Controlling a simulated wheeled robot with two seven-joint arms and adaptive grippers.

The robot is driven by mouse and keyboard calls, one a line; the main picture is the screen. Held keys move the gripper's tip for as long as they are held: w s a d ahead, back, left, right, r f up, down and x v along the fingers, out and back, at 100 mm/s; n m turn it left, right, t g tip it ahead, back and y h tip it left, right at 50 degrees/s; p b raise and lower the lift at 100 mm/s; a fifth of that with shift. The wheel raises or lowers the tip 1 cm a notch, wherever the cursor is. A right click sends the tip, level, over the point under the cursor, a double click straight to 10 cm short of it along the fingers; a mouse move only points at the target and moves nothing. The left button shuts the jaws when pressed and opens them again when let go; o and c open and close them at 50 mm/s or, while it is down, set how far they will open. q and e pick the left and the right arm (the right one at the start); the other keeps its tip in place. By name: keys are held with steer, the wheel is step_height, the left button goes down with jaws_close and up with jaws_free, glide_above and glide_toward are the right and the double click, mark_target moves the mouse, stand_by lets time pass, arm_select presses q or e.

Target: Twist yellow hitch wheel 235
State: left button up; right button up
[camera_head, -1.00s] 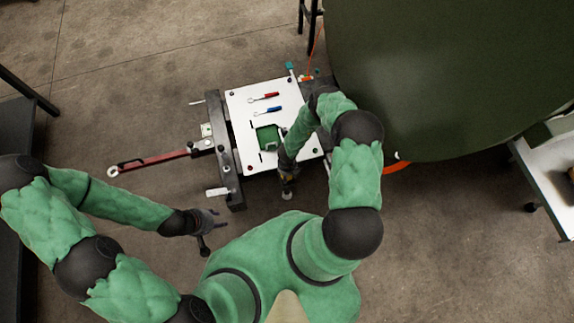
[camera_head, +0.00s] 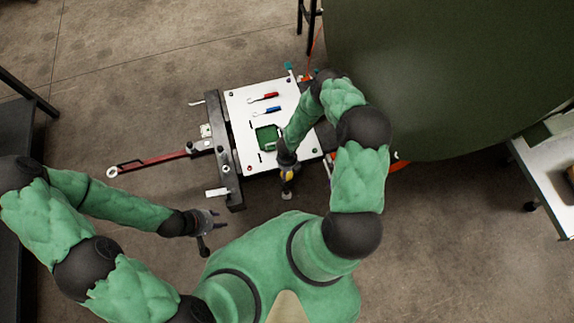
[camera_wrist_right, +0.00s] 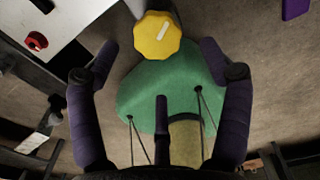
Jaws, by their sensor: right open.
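The yellow hitch wheel (camera_wrist_right: 155,38) is a lobed knob with a white mark on top, seen near the top middle of the right wrist view. My right gripper (camera_wrist_right: 158,47) is open, with one dark finger on each side of the wheel and visible gaps between. In the head view the wheel (camera_head: 288,175) shows as a small yellow spot at the near edge of the white-topped cart, just below my right gripper (camera_head: 287,161). My left gripper (camera_head: 217,220) is empty, with its fingers apart, over the floor at the left.
The white-topped cart (camera_head: 238,100) carries a red-handled tool (camera_head: 268,96), a blue-handled tool (camera_head: 270,111) and a green tray (camera_head: 266,130). A red tow bar (camera_head: 155,160) extends left. A large dark green curved body (camera_head: 450,70) stands close on the right.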

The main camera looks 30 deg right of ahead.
step_height(320, 180, up, 6)
steer(key=shift+f, duration=0.2)
stand_by(0.6)
steer(key=s+a+r+m+y+p, duration=0.1)
steer(key=s+a+r+m, duration=0.4)
steer(key=m, duration=1.3)
steer(key=s+a+r+m+y+p, duration=0.1)
steer(key=s+a+r+m+y, duration=0.2)
steer(key=a+r+m, duration=0.6)
steer(key=s+m, duration=0.2)
steer(key=m, duration=0.6)
steer(key=shift+s+a+r+m+p, duration=0.15)
steer(key=shift+s+r+m+p, duration=0.15)
steer(key=shift+m+p, duration=0.1)
